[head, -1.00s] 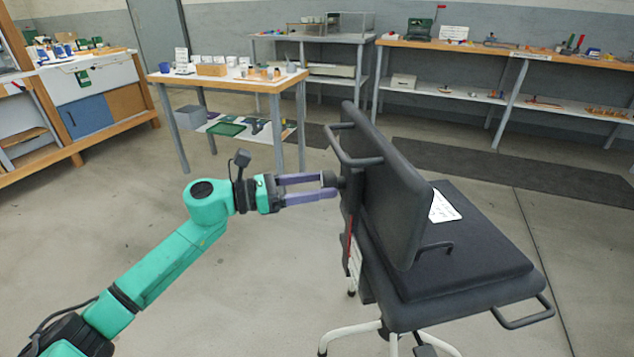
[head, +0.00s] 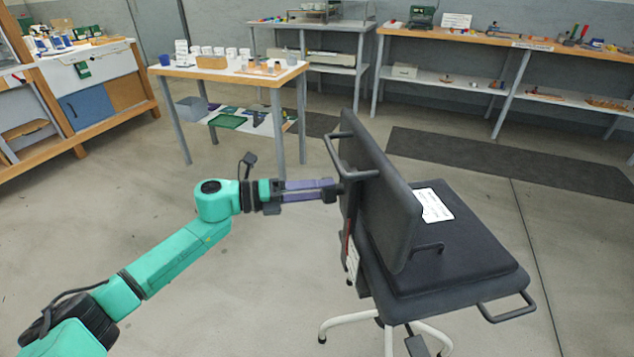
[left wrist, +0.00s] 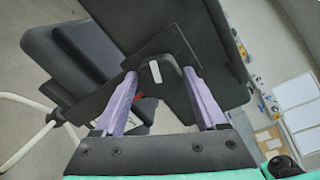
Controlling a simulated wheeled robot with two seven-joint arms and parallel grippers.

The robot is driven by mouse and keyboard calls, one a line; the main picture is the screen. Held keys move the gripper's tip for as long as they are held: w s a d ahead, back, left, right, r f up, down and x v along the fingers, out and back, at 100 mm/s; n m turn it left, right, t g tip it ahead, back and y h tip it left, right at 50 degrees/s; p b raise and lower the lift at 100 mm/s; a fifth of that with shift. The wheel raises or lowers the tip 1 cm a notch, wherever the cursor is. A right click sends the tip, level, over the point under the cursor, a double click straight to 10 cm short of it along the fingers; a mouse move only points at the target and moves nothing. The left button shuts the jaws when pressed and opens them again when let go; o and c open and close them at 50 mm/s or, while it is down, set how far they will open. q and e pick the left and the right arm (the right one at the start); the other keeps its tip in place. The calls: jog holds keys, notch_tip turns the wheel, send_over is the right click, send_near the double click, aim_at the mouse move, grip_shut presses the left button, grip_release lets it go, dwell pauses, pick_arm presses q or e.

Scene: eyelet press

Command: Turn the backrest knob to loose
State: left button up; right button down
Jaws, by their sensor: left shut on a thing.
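The dark chair has an upright backrest (head: 385,200) and a flat padded seat (head: 455,255). The backrest knob (left wrist: 162,74) is dark with a short white mark and sits at the rear of the backrest. In the head view the fingers mostly hide it. My left gripper (head: 330,190) reaches in from the left, and its purple fingers are shut on the knob. In the left wrist view the gripper (left wrist: 160,80) has one finger on each side of the knob. My right gripper is not in view.
A black push handle (head: 352,160) sticks out near the gripper. A red strip (head: 347,243) hangs below it. A white card (head: 433,205) lies on the seat. A loaded table (head: 235,72) and workbenches stand behind. The floor left of the chair is clear.

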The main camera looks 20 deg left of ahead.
pick_arm(q)
jog(key=shift+w+a+f+n+g+h+p, duration=0.1)
jog(key=shift+n+g+h+p, duration=0.1)
jog(key=shift+n+p, duration=1.75)
jog(key=shift+w+f+n+g+h+p, duration=0.15)
jog(key=shift+n+p, duration=0.85)
jog(key=shift+n, duration=1.75)
jog(key=shift+s+r, duration=0.1)
jog(key=o, duration=1.3)
